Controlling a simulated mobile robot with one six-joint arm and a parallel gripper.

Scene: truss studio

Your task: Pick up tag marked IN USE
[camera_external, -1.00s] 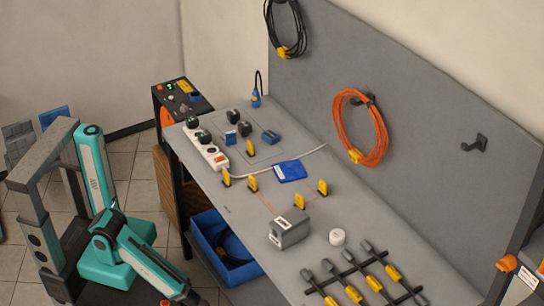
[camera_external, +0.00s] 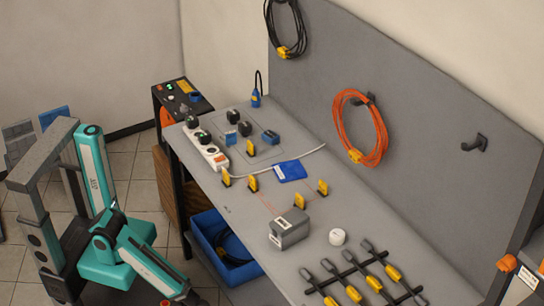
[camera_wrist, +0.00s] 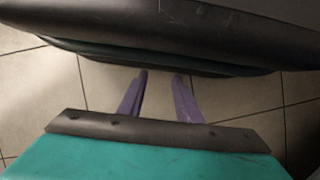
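Several small yellow tags stand on the grey workbench (camera_external: 345,215), among them one near the power strip (camera_external: 250,148), one at the mid left (camera_external: 252,184), one at the mid right (camera_external: 322,187) and one by the grey box (camera_external: 299,201). Their lettering is too small to read, so I cannot tell which is marked IN USE. My gripper (camera_wrist: 160,78) shows in the wrist view with two purple fingers apart and nothing between them. It points over floor tiles and a dark edge, away from the tags. In the external view its fingers are outside the picture.
A grey box (camera_external: 289,231), a white round pot (camera_external: 337,237), a blue pad (camera_external: 289,171) and a white power strip (camera_external: 209,150) are on the bench. A dark rack (camera_external: 350,271) holds several yellow-marked tools. A blue bin (camera_external: 222,262) stands below the front edge.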

